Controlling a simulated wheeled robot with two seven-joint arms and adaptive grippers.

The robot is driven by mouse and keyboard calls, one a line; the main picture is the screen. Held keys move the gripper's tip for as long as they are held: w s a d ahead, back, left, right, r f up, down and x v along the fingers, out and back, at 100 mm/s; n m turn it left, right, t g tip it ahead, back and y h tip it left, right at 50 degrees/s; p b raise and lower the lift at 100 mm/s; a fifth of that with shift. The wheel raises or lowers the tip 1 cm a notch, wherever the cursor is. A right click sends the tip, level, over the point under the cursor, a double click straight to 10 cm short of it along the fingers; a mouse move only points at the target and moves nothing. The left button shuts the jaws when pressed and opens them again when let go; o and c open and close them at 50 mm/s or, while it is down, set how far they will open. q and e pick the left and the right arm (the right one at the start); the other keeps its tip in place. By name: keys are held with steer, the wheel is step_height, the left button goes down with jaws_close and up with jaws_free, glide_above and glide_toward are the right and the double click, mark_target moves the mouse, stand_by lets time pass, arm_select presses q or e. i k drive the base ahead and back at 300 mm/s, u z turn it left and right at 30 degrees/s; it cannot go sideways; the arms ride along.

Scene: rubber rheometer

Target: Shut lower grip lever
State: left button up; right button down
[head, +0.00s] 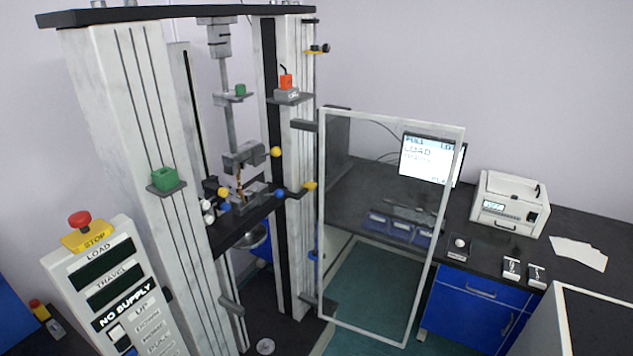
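The testing machine's tall white frame (130,110) stands at the left. Between its columns, the dark upper grip (243,157) has a yellow ball knob (275,151) on its right. The lower grip (240,203) sits below it on a dark crossbeam (240,234). A yellow ball knob (223,192) shows at the lower grip's left, and a blue knob (279,193) at its right. I cannot tell which knob is on the lower grip lever, or its exact position. A thin brownish piece (240,187) appears between the grips. Neither of my grippers is in view.
A clear door with a white frame (441,220) stands open right of the machine. The control panel (118,285) with a red stop button (80,221) is at the front left. The dark bench (370,190) holds a monitor (430,158) and a white printer-like device (510,203).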

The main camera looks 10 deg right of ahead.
mark_target(279, 193)
steer(key=u, duration=0.05)
steer(key=i, duration=1.05)
steer(key=u, duration=0.6)
